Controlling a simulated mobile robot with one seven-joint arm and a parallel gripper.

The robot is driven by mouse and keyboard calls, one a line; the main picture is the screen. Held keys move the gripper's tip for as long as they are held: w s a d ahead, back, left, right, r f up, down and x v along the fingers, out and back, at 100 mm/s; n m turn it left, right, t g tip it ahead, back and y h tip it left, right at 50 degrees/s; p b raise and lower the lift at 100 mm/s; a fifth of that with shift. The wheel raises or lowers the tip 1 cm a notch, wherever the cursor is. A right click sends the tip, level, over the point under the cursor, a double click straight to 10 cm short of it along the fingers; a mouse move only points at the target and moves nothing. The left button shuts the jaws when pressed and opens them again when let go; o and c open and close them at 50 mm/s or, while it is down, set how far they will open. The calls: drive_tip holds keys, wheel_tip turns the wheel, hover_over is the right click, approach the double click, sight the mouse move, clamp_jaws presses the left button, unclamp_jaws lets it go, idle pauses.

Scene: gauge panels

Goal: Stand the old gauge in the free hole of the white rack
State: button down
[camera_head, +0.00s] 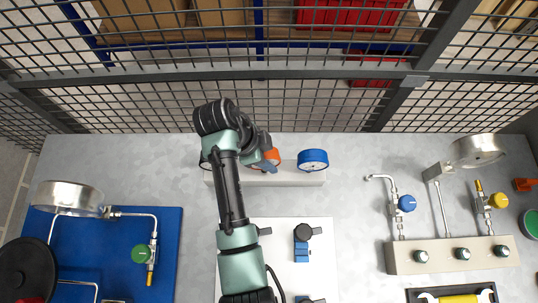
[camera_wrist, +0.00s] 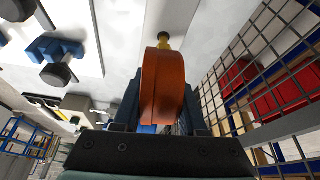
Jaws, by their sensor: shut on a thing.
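My gripper (camera_head: 264,163) is shut on an orange gauge (camera_head: 272,156). In the wrist view the orange gauge (camera_wrist: 162,88) sits edge-on between the two blue fingers, with a brass stem (camera_wrist: 163,37) at its far end. The white rack (camera_head: 312,180) stands at the back of the table, directly behind and below the gripper. A blue gauge (camera_head: 313,158) stands at its right end, and a dark gauge (camera_head: 205,160) shows partly at its left end. The free hole is hidden by my arm and the held gauge. I cannot tell whether the stem touches the rack.
A wire mesh fence (camera_head: 190,105) runs close behind the rack. A white board (camera_head: 318,255) with blue clamps lies in front. A blue panel (camera_head: 170,240) with pipes is at left. A beige manifold (camera_head: 425,260) with valves and a gauge stands at right.

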drive_tip(key=shift+f+b, duration=0.35)
drive_tip(key=shift+f, duration=0.2)
drive_tip(key=shift+c, duration=1.9)
unclamp_jaws()
drive_tip(key=p+v, duration=0.3)
drive_tip(key=v, duration=0.8)
drive_tip(key=shift+r, duration=0.15)
drive_tip(key=shift+p+v, duration=0.9)
